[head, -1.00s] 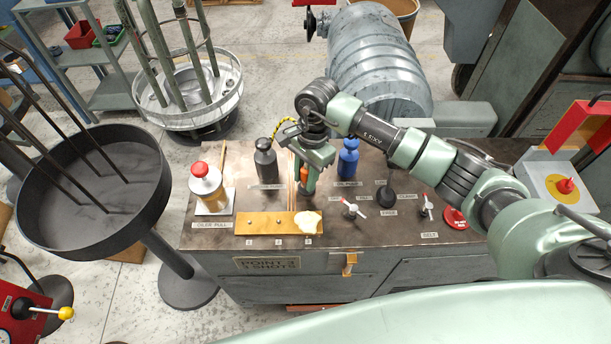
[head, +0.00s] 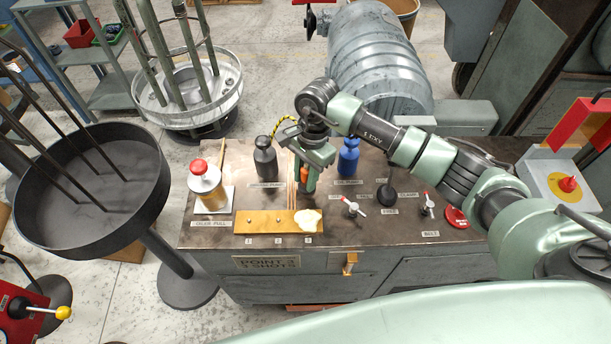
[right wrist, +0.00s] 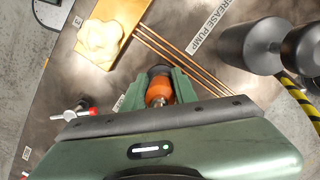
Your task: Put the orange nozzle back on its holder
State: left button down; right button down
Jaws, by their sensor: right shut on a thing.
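The orange nozzle (head: 304,173) is between the fingers of my right gripper (head: 306,184), above the bench top behind the brass plate. In the right wrist view the nozzle (right wrist: 158,92) shows as an orange collar with a dark part beyond it. My right gripper (right wrist: 158,78) is shut on it, with a green finger on each side. The fingers hide much of the nozzle. I cannot make out the holder or tell whether the nozzle touches it. My left gripper is not in view.
A black bottle (head: 265,158) stands left of the gripper and a blue bottle (head: 348,157) right of it. A brass plate (head: 262,222) with a cream blob lies in front. Thin copper rods (right wrist: 185,58) run beside the nozzle. Red-tipped valves (head: 353,207) stand to the right.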

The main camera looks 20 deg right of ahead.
jog(key=shift+f, duration=0.2)
jog(key=c, duration=1)
grip_release()
jog(key=shift+c, duration=0.2)
jog(key=r, duration=0.2)
jog(key=r+b, duration=0.1)
jog(key=r, duration=0.2)
jog(key=d+r+b, duration=0.1)
jog(key=r, duration=0.1)
jog(key=shift+w+r, duration=0.2)
jog(key=shift+w, duration=0.1)
notch_tip(320, 180, up, 13)
jog(key=p, duration=0.4)
jog(key=shift+r+p, duration=0.2)
jog(key=shift+p, duration=0.2)
jog(key=shift+s+f, duration=0.1)
